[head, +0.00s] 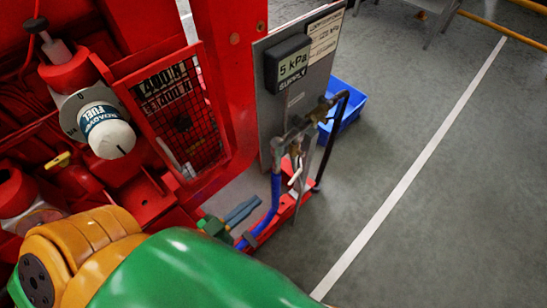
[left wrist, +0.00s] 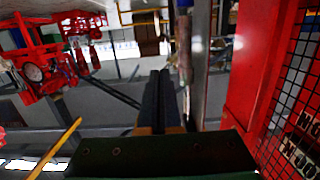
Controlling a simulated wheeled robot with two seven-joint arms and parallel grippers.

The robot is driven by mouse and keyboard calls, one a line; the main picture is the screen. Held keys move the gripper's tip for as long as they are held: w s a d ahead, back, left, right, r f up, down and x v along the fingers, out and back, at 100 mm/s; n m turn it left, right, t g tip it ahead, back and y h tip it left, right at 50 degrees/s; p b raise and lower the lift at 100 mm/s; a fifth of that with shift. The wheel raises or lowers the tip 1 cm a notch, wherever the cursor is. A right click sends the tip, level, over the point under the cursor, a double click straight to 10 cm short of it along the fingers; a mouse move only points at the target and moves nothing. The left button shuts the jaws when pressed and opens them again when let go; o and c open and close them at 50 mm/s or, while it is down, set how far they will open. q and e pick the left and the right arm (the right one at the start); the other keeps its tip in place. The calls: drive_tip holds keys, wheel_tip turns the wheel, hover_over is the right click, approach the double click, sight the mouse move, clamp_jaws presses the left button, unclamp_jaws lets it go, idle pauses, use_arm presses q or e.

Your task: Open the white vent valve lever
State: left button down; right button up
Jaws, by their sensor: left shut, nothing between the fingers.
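The small white vent valve lever (head: 296,171) sits on the pipework below the 5 kPa gauge box, beside the grey panel's edge. It stands near the top of a blue hose (head: 273,200). My left gripper (head: 250,207) is low and to the left of the lever, apart from it, with its dark fingers pointing toward the blue hose. In the left wrist view my left gripper (left wrist: 160,75) shows its two black fingers together, with nothing between them. I cannot make out the white lever clearly in that view. My right gripper is in neither view.
A red pump frame with a mesh guard (head: 183,115) and a white fuel filter (head: 105,128) fills the left. The grey panel carries a black gauge box (head: 288,65). A blue crate (head: 343,105) stands behind the pipework. The floor to the right is open.

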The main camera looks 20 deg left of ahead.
use_arm(q)
drive_tip(key=b, duration=0.2)
approach(296, 175)
drive_tip(key=w+r, duration=0.3)
drive_tip(key=f, duration=0.1)
drive_tip(key=w+d, duration=0.1)
drive_tip(key=f+b, duration=0.1)
drive_tip(key=shift+w+d+f, duration=0.3)
drive_tip(key=shift+w+f, duration=0.05)
drive_tip(key=shift+w, duration=0.05)
drive_tip(key=shift+w+d+f, duration=0.1)
drive_tip(key=shift+w+f, duration=0.25)
drive_tip(key=shift+f, duration=0.05)
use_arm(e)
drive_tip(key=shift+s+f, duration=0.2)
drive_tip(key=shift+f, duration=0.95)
